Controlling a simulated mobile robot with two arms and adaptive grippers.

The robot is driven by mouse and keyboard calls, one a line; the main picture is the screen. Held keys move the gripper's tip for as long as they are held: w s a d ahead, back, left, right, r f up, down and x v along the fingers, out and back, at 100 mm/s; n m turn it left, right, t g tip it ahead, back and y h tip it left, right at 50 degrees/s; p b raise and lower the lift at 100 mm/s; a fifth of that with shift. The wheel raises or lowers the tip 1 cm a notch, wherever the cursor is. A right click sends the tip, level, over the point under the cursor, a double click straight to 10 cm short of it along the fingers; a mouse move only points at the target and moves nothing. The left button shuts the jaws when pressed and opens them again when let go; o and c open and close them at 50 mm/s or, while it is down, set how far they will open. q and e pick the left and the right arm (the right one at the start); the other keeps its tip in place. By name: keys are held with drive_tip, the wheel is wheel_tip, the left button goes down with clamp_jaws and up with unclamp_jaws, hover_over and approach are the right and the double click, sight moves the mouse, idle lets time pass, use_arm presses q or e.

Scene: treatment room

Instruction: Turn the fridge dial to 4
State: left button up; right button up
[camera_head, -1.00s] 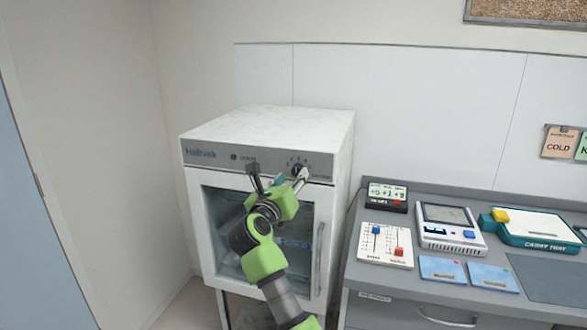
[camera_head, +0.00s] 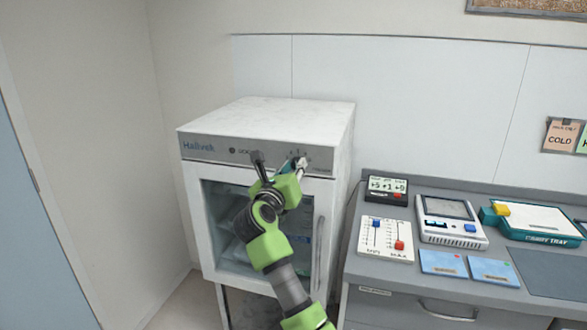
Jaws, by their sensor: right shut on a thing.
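The fridge (camera_head: 262,112) is a white cabinet with a glass door and a grey control strip along its top front. Its small dark dial (camera_head: 295,162) sits toward the right of that strip, with marks around it. The dial is partly covered by a fingertip, so I cannot read its setting. My right gripper (camera_head: 279,164) is at the strip, shut on the dial; its other finger shows farther left against the strip. The green and grey right arm rises from below, in front of the door. My left gripper is out of view.
A grey counter (camera_head: 375,290) stands right of the fridge. It holds a slider panel (camera_head: 372,251), a monitor device (camera_head: 449,236), a small display box (camera_head: 374,197), blue cards (camera_head: 443,264) and a teal tray (camera_head: 562,239). A vertical door handle (camera_head: 318,262) is close to my arm.

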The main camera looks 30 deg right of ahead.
drive_tip(key=shift+f+m+b, duration=0.15)
drive_tip(key=shift+m+b, duration=0.25)
drive_tip(key=shift+b, duration=0.1)
drive_tip(key=shift+f+m+b, duration=0.1)
drive_tip(key=shift+m+b, duration=0.9)
drive_tip(key=shift+b, duration=0.15)
drive_tip(key=m+b, duration=0.3)
drive_tip(key=shift+s+d+r+m+b, duration=0.1)
drive_tip(key=shift+r+m+b, duration=0.15)
drive_tip(key=shift+m+b, duration=0.3)
drive_tip(key=shift+r, duration=0.1)
drive_tip(key=o, duration=0.8)
drive_tip(key=shift+c, duration=0.2)
drive_tip(key=o, duration=0.3)
drive_tip(key=shift+o, duration=0.2)
